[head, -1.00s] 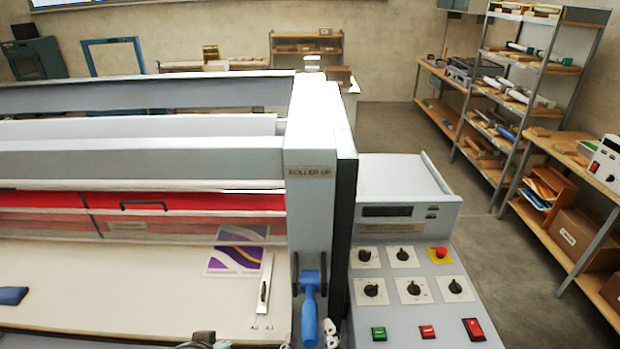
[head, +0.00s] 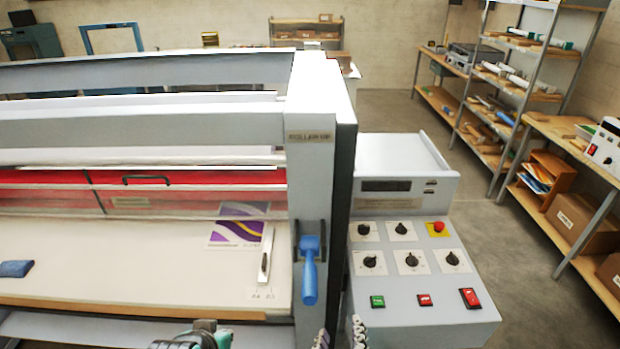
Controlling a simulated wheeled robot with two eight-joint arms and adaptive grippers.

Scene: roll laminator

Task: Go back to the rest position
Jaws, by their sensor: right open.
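The laminator's grey end post (head: 312,190) carries a "ROLLER UP" label and a blue-handled lever (head: 310,275), which hangs downward. My right gripper (head: 340,336) is at the bottom edge, just below the lever. Its two ribbed fingertips stand apart, with nothing visible between them, and touch nothing that I can see. The rest of this gripper is cut off by the frame. A teal and dark part of mine (head: 195,337), probably from the left arm, shows at the bottom left of centre. Its jaws cannot be made out.
The control panel (head: 405,235) with knobs and buttons is right of the post. A purple-printed sheet (head: 237,232) and a white ruler-like strip (head: 266,255) lie on the feed table (head: 120,265). A blue pad (head: 15,269) lies at left. Clear floor (head: 540,300) lies right, before shelves.

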